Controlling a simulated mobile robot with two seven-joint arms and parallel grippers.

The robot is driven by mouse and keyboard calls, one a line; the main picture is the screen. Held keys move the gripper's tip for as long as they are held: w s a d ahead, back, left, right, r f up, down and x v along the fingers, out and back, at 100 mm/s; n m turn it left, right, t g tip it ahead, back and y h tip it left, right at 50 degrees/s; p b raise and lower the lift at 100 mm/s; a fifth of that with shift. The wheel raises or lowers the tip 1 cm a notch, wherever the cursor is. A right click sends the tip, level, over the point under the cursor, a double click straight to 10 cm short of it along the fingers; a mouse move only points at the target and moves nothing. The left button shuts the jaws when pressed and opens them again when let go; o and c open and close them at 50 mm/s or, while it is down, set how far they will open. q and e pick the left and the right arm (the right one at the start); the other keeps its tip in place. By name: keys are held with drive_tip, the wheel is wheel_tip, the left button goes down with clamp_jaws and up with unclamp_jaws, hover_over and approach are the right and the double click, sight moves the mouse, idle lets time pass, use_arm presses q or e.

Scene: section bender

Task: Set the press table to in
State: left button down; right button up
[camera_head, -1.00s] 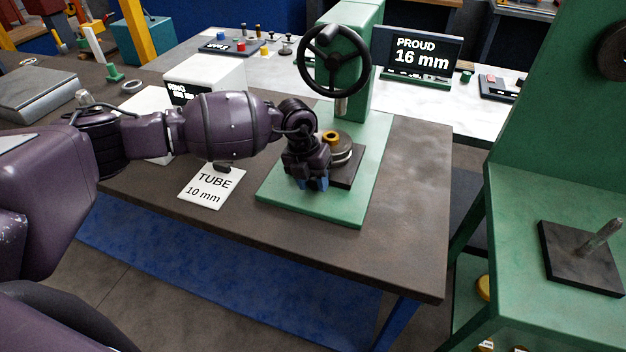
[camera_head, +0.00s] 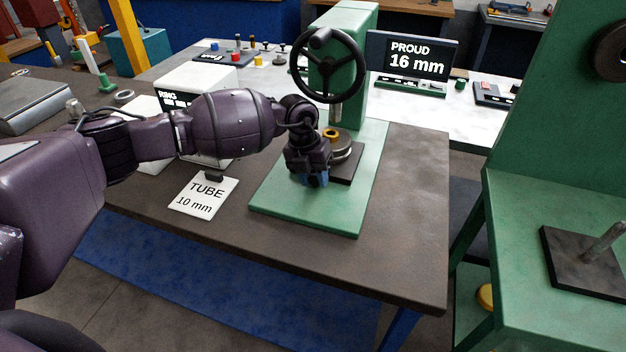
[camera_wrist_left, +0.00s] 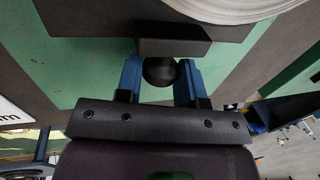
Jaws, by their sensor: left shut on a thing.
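The green press has a base plate (camera_head: 300,212), a column and a black handwheel (camera_head: 329,65). The press table, a dark plate (camera_head: 346,176), lies on the base under the spindle (camera_head: 334,112). It carries a pale round disc with a small brass ring (camera_head: 331,133) on or near it. My left gripper (camera_head: 311,180) is at the table's near left side and partly hides it. In the left wrist view its blue fingers are shut on a dark ball knob (camera_wrist_left: 160,72), next to a dark block (camera_wrist_left: 173,38). My right gripper is out of view.
A "TUBE 10 mm" card (camera_head: 204,197) lies left of the base. A display (camera_head: 414,60) reading "PROUD 16 mm" stands behind. A green machine (camera_head: 560,190) with a pin on a dark plate is at right. The brown bench top is clear right of the press.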

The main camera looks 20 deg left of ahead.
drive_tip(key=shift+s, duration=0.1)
use_arm(q)
drive_tip(key=c, duration=0.7)
unclamp_jaws()
drive_tip(key=shift+c, duration=0.2)
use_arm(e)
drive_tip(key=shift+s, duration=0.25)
use_arm(q)
drive_tip(key=shift+s, duration=0.1)
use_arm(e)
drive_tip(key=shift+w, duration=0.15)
